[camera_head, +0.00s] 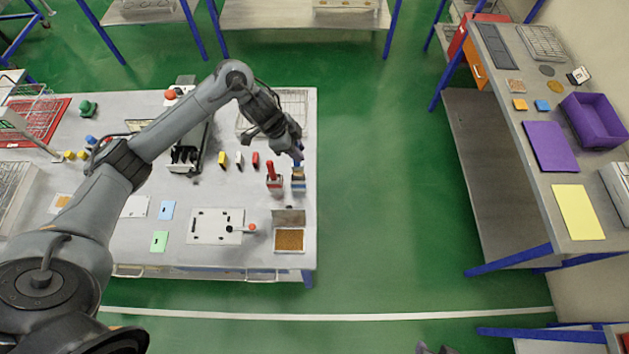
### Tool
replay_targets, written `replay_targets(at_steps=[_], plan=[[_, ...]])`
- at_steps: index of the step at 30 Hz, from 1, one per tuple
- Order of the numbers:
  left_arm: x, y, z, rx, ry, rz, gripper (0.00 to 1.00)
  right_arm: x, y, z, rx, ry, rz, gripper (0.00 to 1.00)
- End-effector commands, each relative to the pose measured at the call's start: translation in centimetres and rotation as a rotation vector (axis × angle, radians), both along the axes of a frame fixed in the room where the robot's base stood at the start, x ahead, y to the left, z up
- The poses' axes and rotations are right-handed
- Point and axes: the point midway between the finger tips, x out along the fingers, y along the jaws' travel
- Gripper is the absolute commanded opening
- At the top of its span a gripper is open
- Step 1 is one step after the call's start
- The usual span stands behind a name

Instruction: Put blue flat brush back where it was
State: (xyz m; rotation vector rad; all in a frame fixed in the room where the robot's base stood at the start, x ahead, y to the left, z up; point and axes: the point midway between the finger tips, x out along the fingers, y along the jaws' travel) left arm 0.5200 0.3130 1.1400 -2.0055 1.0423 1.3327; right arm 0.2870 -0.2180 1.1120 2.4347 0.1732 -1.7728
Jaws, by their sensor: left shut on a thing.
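My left gripper (297,158) reaches over the right end of the left table and points down. It is shut on the blue flat brush (298,183), holding it by its upper end. The brush is roughly upright beside a red brush (274,183). The fingers hide part of its handle, and I cannot tell whether its lower end touches the table. A small dark part of what looks like my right gripper (435,349) shows at the bottom edge; its fingers cannot be made out.
A framed brown pad (289,240) and a white plate with a red-tipped lever (208,228) lie in front of the brushes. Yellow, white and red blocks (238,160) stand to the left. The table's right edge is close; green floor lies beyond.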

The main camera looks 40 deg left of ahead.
Motion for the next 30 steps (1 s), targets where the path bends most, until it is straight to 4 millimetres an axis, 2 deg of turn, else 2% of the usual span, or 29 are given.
replay_targets(at_steps=[1, 7, 14, 22, 30], plan=[[-0.2, -0.1, -1.2, -0.004, 0.005, 0.0, 0.0, 0.0, 0.0, -0.4, 0.001, -0.001, -0.001, 0.43], [-0.2, -0.1, -4.2, -0.004, 0.005, 0.0, 0.0, 0.1, 0.1, -1.1, 0.004, -0.001, -0.003, 0.43], [-0.1, 0.0, -5.6, -0.002, 0.002, -0.001, 0.0, 0.1, 0.1, -1.2, 0.004, -0.001, -0.003, 0.43], [-0.2, 0.0, -8.5, -0.002, 0.004, 0.0, 0.0, 0.1, 0.0, -1.3, 0.0, -0.002, 0.0, 0.43], [-0.1, 0.0, -8.9, 0.0, 0.0, -0.001, 0.0, 0.1, -0.2, -1.3, -0.006, -0.002, 0.004, 0.43]])
